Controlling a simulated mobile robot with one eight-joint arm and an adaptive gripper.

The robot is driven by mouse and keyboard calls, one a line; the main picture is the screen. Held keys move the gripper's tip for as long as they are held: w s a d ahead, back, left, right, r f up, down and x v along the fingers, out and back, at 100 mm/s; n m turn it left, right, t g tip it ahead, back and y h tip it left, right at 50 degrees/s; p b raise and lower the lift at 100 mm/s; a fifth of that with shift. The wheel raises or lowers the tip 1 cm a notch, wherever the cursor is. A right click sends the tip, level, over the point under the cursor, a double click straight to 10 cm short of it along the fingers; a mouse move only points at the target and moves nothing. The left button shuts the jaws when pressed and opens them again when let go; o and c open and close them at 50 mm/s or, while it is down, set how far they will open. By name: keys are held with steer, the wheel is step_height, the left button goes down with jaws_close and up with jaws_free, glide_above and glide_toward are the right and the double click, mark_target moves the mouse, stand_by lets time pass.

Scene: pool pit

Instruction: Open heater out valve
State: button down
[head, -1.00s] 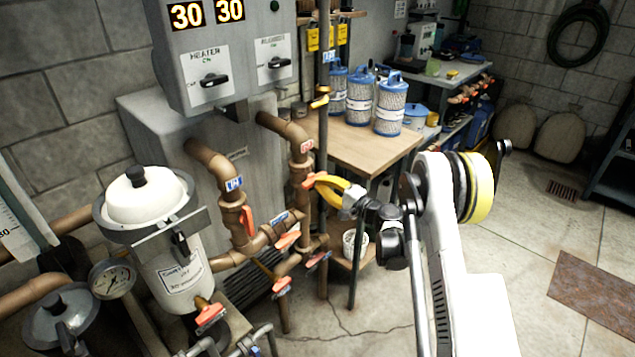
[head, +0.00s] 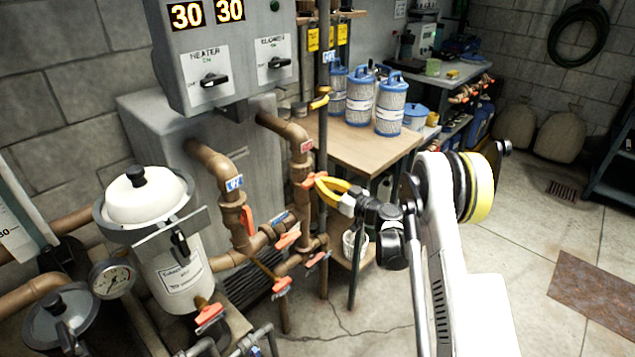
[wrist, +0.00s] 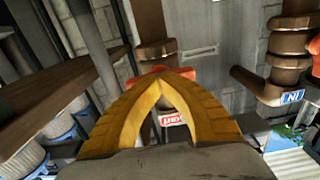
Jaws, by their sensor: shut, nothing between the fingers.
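The heater out pipe (head: 298,145) is the brown one with a small red label (head: 307,146). Its valve handle (head: 315,179) is orange-red and sits just below that label. My gripper (head: 321,181) has yellow fingers that come from the right, with their tips at the handle. In the wrist view the fingers (wrist: 156,82) meet at their tips with nothing between them. The orange handle (wrist: 165,73) shows just beyond the tips, partly hidden by them. The red label (wrist: 173,119) shows upside down through the gap between the fingers. I cannot tell whether the tips touch the handle.
A second brown pipe with a blue label (head: 234,184) and other orange handles (head: 288,236) stand to the left. A vertical grey pipe (head: 323,110) runs close behind the valve. A wooden table (head: 365,150) with blue-topped filters is behind. Floor is open at right.

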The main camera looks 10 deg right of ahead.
steer(key=shift+n, duration=0.4)
steer(key=n, duration=1)
steer(key=shift+n, duration=0.4)
steer(key=c, duration=1.3)
jaws_free()
steer(key=shift+c, duration=0.2)
steer(key=shift+s+d, duration=0.1)
steer(key=v, duration=0.6)
steer(key=shift+s+d, duration=0.25)
steer(key=shift+s, duration=0.05)
